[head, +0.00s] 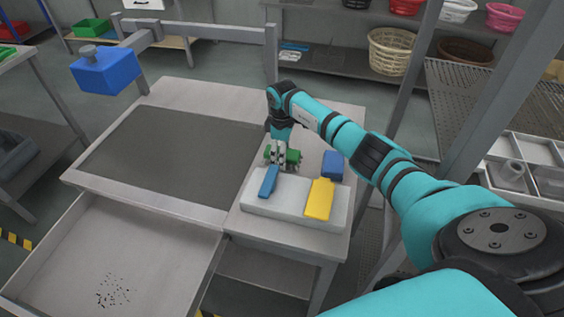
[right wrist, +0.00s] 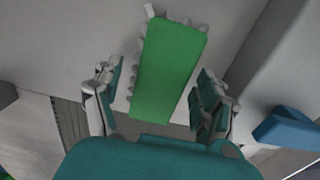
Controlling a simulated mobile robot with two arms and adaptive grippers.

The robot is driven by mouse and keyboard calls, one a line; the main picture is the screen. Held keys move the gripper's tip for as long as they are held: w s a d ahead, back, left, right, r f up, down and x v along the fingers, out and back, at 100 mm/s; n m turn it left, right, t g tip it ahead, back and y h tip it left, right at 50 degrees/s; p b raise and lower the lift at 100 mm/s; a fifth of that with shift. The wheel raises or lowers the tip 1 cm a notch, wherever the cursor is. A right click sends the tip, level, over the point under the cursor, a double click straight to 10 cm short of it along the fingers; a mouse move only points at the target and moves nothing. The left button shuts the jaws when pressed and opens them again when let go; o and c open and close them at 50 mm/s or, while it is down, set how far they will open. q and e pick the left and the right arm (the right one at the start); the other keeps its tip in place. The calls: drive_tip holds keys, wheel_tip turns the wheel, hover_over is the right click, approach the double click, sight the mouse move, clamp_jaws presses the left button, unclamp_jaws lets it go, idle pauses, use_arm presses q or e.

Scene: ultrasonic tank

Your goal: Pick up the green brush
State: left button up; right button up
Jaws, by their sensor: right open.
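The green brush (head: 293,156) lies on the light table, just behind the white block. In the right wrist view the green brush (right wrist: 168,70) shows as a long green back with pale bristle tufts along its edges. My right gripper (head: 281,165) is over the brush, pointing down. In the right wrist view its fingers (right wrist: 158,100) are open, one on each side of the brush, with gaps visible on both sides. The head view does not show clearly how low the fingertips are. My left gripper is not in view.
A white block (head: 283,208) carries a blue piece (head: 268,182) and a yellow piece (head: 319,199). A blue block (head: 333,165) stands right of the brush. A dark grey panel (head: 160,155) lies left. An open drawer (head: 75,255) with dark specks juts out at front left.

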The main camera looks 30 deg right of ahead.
drive_tip(key=shift+r, duration=0.15)
drive_tip(key=shift+c, duration=1.4)
drive_tip(key=c, duration=1)
drive_tip(key=shift+r, duration=0.1)
wheel_tip(320, 180, up, 10)
drive_tip(key=p, duration=0.9)
